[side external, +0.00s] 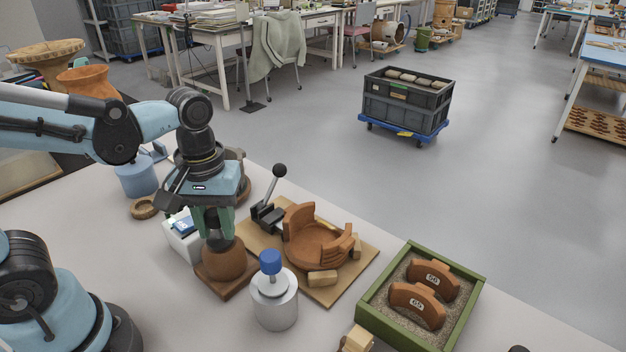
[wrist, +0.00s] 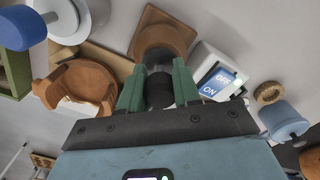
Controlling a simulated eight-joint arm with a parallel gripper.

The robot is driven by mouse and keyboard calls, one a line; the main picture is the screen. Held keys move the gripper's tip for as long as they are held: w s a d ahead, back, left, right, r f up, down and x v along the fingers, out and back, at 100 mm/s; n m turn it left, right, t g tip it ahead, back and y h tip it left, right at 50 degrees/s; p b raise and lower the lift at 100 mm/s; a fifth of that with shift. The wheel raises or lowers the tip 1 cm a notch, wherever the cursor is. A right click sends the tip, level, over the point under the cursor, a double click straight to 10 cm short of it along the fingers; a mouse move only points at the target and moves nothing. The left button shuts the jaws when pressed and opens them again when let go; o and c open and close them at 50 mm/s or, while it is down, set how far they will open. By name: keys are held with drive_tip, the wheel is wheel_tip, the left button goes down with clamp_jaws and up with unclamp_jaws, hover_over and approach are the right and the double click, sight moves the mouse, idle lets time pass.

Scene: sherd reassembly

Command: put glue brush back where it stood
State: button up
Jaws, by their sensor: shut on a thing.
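My gripper (side external: 212,222) points down with its green fingers shut on a black upright cylinder, also between the fingers in the wrist view (wrist: 160,90). I take this cylinder for the handle of the glue brush, but no bristles show. Directly below it is a brown, dome-shaped block (side external: 222,263) on a square wooden base (side external: 225,284); the base shows in the wrist view (wrist: 163,30). I cannot tell whether the held thing rests in the block or hangs just above it. A metal pot (side external: 275,305) with a blue upright knob (side external: 270,262) stands in front, to the right.
A board (side external: 345,275) with a clamp (side external: 270,205) and a partly built brown vessel (side external: 315,243) lies right of my gripper. A white switch box (side external: 182,237) is close on its left. A green sand tray (side external: 385,327) holds two sherds. A blue pot (side external: 137,177) stands behind, left.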

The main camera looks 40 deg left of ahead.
drive_tip(key=shift+f, duration=0.1)
idle(0.3)
drive_tip(key=o, duration=0.9)
drive_tip(key=shift+r, duration=6.1)
drive_tip(key=shift+f, duration=6.1)
drive_tip(key=shift+r, duration=0.15)
